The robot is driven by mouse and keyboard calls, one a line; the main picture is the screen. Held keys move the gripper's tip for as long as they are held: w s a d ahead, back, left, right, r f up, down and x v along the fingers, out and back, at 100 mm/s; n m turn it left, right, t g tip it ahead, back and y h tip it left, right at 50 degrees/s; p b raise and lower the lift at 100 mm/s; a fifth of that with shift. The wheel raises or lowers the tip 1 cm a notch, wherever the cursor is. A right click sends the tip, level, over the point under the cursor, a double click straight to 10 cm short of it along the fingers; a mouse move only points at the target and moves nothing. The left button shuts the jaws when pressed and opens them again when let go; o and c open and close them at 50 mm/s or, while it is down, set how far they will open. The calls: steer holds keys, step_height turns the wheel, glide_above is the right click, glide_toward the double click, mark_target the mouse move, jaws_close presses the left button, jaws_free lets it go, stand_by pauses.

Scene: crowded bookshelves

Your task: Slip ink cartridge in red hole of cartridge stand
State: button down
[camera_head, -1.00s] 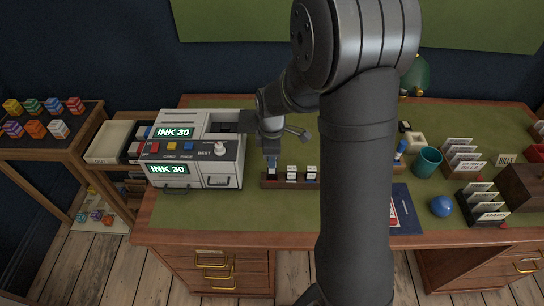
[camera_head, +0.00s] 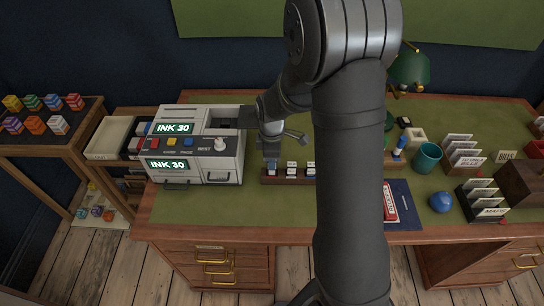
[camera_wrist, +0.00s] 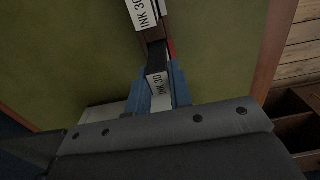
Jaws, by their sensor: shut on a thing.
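My gripper (camera_head: 271,160) is over the left end of the dark wooden cartridge stand (camera_head: 265,180) on the desk. In the wrist view, its blue fingers (camera_wrist: 158,82) are shut on a black and white ink cartridge (camera_wrist: 159,92) with a printed label. The held cartridge is in line with the stand; whether it is seated in a hole, and how deep, I cannot tell. Other cartridges (camera_head: 292,170) stand in the stand to its right; one labelled INK 30 (camera_wrist: 145,13) shows in the wrist view. A thin red strip (camera_wrist: 172,48) shows beside the stand; the red hole itself is not visible.
The grey printer (camera_head: 200,165) with INK 30 displays stands just left of the stand. My arm hides the desk's middle. A dark blue folder (camera_head: 403,205), teal mug (camera_head: 427,158), blue ball (camera_head: 442,202) and card holders (camera_head: 465,155) are to the right.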

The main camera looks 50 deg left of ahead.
steer(key=shift+f, duration=1.1)
steer(key=c, duration=1.2)
jaws_free()
steer(key=shift+r, duration=3.45)
